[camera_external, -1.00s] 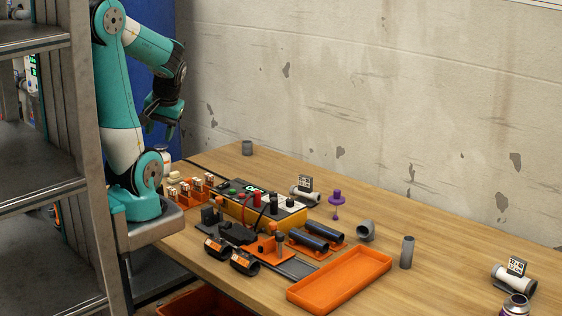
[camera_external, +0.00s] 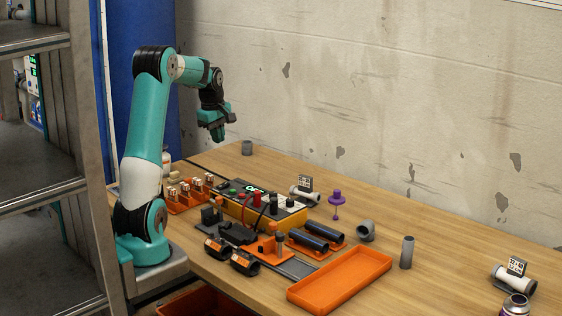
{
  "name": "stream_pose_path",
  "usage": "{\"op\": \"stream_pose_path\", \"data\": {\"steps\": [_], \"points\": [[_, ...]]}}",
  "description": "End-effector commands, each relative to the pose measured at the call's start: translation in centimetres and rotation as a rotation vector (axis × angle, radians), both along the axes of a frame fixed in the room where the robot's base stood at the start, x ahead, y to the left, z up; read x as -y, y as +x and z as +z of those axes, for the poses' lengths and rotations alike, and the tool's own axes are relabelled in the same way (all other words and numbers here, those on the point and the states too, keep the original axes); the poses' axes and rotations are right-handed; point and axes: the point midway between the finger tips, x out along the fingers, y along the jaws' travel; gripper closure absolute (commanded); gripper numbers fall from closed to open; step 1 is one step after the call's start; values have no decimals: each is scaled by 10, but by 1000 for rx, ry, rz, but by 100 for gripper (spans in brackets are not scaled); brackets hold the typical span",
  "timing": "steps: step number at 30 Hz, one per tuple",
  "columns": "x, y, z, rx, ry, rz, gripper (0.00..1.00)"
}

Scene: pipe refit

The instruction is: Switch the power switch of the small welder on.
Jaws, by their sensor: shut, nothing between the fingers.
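The small welder (camera_external: 262,207) is a yellow and dark box on the wooden bench, with a small lit green display, green and red parts, and dark and red knobs with cables on top. I cannot pick out its power switch for sure at this size. My gripper (camera_external: 217,136) is shut and empty. It points down in the air, above and behind the welder in the picture, apart from it.
An orange rack (camera_external: 190,192) with small fittings stands left of the welder. Black pipes (camera_external: 313,240), an orange tray (camera_external: 340,280), a purple tool (camera_external: 336,199) and grey pipe pieces (camera_external: 407,252) lie to the right.

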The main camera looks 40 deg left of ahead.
Motion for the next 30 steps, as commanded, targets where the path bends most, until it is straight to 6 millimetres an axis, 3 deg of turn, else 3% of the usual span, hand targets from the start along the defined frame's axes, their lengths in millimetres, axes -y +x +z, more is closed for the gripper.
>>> {"op": "stream_pose_path", "data": {"steps": [11,24,30], "points": [[0,1,-8,-2,0,-1,100],[1,12,-95,-4,-1,-2,100],[1,16,-125,-2,0,-3,100]]}}
